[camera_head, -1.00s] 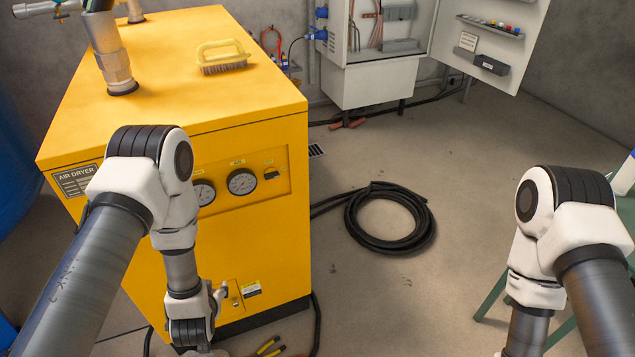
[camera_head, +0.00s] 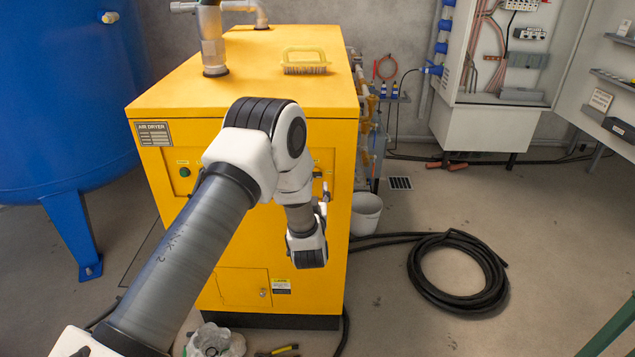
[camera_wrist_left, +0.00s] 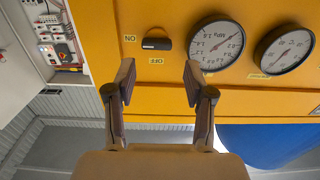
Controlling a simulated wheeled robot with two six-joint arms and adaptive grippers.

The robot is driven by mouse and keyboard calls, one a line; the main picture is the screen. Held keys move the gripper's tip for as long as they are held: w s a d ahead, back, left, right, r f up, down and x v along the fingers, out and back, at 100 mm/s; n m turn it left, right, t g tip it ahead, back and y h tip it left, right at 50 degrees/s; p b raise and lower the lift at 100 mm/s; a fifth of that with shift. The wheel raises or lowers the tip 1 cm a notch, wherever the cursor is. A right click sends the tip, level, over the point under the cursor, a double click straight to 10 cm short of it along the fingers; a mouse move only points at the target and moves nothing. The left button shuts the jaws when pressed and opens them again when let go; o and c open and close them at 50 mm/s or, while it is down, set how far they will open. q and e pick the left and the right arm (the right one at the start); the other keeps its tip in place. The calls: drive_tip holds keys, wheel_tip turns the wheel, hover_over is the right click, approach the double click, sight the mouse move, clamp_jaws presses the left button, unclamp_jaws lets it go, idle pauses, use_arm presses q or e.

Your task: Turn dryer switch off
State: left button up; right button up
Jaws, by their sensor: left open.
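The dryer switch (camera_wrist_left: 157,43) is a small black handle on the yellow panel in the left wrist view, which shows the panel upside down. The handle lies sideways, one end beside the "ON" label (camera_wrist_left: 130,38); the "OFF" label (camera_wrist_left: 156,61) is just below it in that picture. My left gripper (camera_wrist_left: 160,82) is open and empty, its fingertips apart and short of the switch, which shows between and beyond them. In the head view the yellow air dryer (camera_head: 170,105) stands in the middle; my left arm hides most of its panel. My right gripper is out of view.
Two round gauges (camera_wrist_left: 216,43) sit beside the switch. A brush (camera_head: 304,62) and pipes (camera_head: 212,45) are on the dryer top. A blue tank (camera_head: 60,100) stands left; a coiled black hose (camera_head: 460,272) lies on the floor right.

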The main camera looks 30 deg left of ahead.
use_arm(q)
drive_tip(key=x, duration=0.4)
drive_tip(key=shift+w+d+r, duration=0.1)
drive_tip(key=shift+w, duration=0.4)
drive_tip(key=shift+w+a, duration=0.35)
drive_tip(key=c, duration=0.9)
drive_tip(key=shift+o, duration=0.2)
